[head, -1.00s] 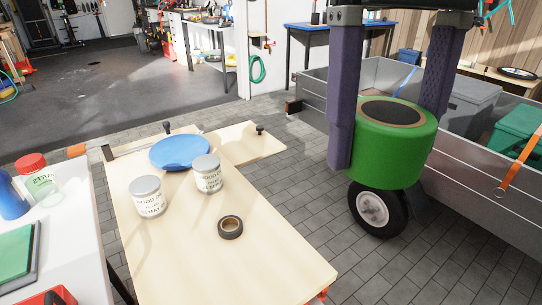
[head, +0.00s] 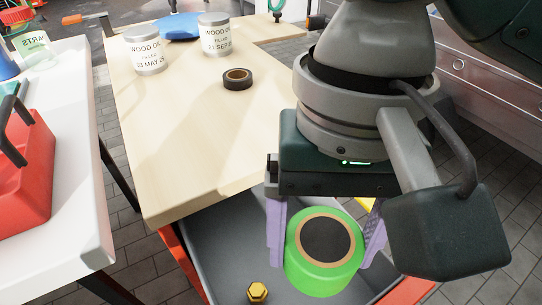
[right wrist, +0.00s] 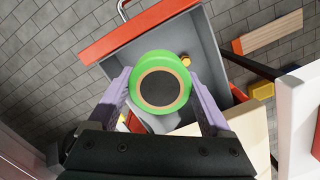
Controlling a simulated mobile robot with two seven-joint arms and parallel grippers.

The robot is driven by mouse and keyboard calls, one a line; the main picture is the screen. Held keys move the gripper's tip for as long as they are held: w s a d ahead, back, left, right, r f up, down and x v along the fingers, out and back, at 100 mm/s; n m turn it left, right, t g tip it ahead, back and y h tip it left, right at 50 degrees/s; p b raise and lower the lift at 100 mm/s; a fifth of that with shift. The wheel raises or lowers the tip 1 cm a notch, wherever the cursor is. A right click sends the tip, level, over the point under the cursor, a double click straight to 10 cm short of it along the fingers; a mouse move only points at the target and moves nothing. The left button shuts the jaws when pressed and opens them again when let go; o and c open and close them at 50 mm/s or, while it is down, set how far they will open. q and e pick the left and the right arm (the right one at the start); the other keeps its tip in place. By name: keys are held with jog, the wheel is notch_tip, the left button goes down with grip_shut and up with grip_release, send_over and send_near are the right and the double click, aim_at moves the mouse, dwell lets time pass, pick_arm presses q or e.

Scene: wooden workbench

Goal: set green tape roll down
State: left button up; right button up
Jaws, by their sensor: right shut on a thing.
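The green tape roll (head: 324,252) is between the purple fingers of my right gripper (head: 325,235), which is shut on it. In the head view they are at the lower right, above the open grey drawer (head: 215,245) in front of the wooden bench (head: 190,120). The right wrist view also shows the green tape roll (right wrist: 160,62) between both fingers (right wrist: 165,95), with the grey drawer behind it. A smaller black tape roll (head: 238,79) lies on the bench top. My left gripper is not in view.
Two labelled cans (head: 147,51) and a blue disc (head: 178,27) stand at the bench's far end. A yellow hex nut (head: 257,292) lies in the drawer. A white table (head: 70,170) with a red toolbox (head: 22,165) is at left. The near bench top is clear.

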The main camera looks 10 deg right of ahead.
jog(key=b, duration=0.5)
send_over(305, 300)
jog(key=f, duration=0.8)
jog(key=s+f, duration=0.1)
jog(key=f, duration=0.3)
jog(key=shift+a+f, duration=0.2)
jog(key=shift+a, duration=0.1)
notch_tip(305, 300, down, 4)
jog(key=shift+b, duration=1)
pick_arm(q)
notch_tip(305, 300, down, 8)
pick_arm(e)
jog(key=shift+r, duration=0.1)
jog(key=shift+w, duration=0.1)
jog(key=o, duration=1.1)
jog(key=shift+o, duration=0.2)
pick_arm(q)
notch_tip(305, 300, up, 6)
jog(key=p, duration=0.5)
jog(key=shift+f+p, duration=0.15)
jog(key=shift+p, duration=0.25)
pick_arm(e)
jog(key=r, duration=0.8)
jog(key=w+r, duration=0.1)
jog(key=r, duration=0.3)
jog(key=shift+w+d, duration=0.1)
jog(key=shift+d, duration=0.05)
